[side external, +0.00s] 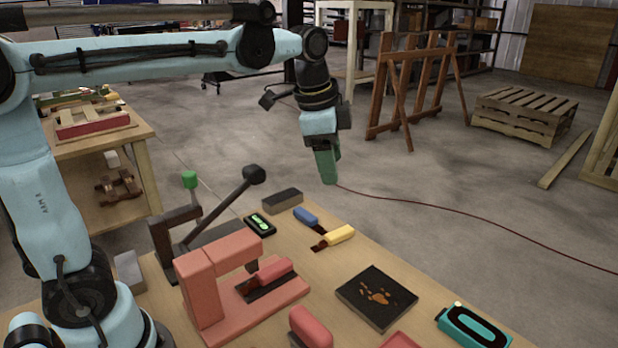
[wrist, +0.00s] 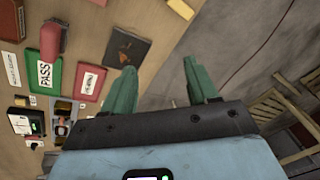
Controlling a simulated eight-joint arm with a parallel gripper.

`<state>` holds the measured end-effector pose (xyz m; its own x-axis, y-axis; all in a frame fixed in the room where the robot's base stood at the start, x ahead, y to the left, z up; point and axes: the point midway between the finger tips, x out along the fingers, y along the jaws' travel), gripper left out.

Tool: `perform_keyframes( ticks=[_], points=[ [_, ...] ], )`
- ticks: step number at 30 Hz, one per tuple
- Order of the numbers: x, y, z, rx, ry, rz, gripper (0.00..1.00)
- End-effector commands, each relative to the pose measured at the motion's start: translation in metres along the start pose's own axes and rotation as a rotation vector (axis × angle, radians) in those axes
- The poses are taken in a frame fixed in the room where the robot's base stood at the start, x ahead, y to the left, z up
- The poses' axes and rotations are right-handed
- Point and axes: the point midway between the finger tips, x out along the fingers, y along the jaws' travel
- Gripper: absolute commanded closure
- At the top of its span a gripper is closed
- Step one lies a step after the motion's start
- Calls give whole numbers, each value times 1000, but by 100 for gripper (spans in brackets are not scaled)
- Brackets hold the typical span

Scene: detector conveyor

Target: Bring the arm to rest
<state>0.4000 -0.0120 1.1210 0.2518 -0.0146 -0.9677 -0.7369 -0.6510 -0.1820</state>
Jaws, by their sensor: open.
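My gripper (side external: 328,166) hangs from my arm above and beyond the far edge of the workbench in the side view, pointing down. In the wrist view its two green fingers (wrist: 163,90) are spread apart with nothing between them. The red detector-like machine (side external: 228,285) stands on the bench, well below and left of my gripper, with a red piece in its opening. The fingers touch nothing that I can see.
The bench holds a black lever press (side external: 180,235), a dark square plate (side external: 376,297), a teal-rimmed device (side external: 473,326), and blue (side external: 306,217) and yellow (side external: 340,235) handled tools. The wrist view shows a green PASS tray (wrist: 45,76) and a red tray (wrist: 90,81). Air around my gripper is clear.

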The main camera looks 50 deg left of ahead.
Motion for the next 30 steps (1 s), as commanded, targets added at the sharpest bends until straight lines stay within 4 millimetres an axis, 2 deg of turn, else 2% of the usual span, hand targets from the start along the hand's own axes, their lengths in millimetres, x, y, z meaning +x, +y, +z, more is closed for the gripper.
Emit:
perform_keyframes(
  ticks=[8,12,18,24,30],
  points=[
    [12,35,38,-317,102,-91,41],
    [27,58,61,-524,185,-135,41],
    [50,82,86,-752,290,-165,41],
    [60,90,95,-845,335,-171,41],
    [60,90,95,-852,338,-172,41]
  ],
)
